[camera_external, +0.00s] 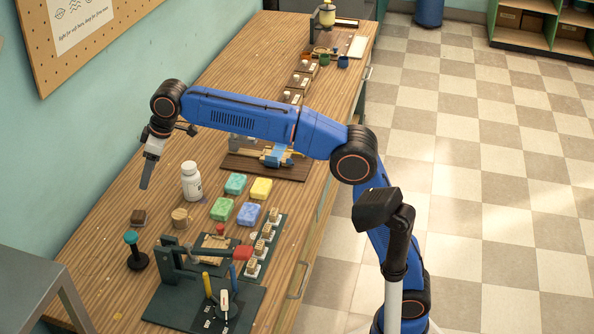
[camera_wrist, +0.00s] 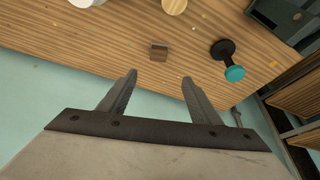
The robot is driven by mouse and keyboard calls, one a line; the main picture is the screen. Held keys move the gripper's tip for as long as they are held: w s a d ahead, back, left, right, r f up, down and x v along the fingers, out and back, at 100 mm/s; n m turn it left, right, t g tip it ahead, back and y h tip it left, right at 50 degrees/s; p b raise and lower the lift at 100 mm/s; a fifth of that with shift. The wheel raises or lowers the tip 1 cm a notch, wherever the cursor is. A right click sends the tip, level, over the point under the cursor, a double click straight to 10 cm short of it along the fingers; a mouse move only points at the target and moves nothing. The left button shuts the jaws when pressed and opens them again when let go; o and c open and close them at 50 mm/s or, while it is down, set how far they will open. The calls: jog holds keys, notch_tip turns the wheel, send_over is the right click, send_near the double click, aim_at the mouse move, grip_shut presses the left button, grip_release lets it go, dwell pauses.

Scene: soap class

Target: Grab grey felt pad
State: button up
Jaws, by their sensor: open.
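A small brown block (camera_external: 138,217) lies on the wooden bench near the wall side. In the wrist view the same block (camera_wrist: 159,52) shows a greyish upper part and lies beyond the fingertips, between their lines. I cannot tell whether it is or bears the grey felt pad; no other plainly grey pad shows. My gripper (camera_external: 146,172) hangs above the bench near the wall, above and behind the block. In the wrist view my gripper (camera_wrist: 159,77) is open, with nothing between its fingers.
A teal-topped black stamp (camera_external: 136,251) stands close to the block. A round wooden piece (camera_external: 181,217) and a white bottle (camera_external: 191,182) stand to its right. Coloured soap bars (camera_external: 235,184) and a dark lever press (camera_external: 205,290) are further off. Bare bench surrounds the block.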

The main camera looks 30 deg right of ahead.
send_over(136, 214)
jog(key=s+d, duration=0.2)
notch_tip(136, 214, down, 11)
jog(key=shift+w+x, duration=0.1)
jog(key=shift+x, duration=1.25)
jog(key=shift+w+x, duration=0.15)
jog(key=shift+x, duration=1.2)
jog(key=shift+d, duration=0.2)
jog(key=c, duration=1.1)
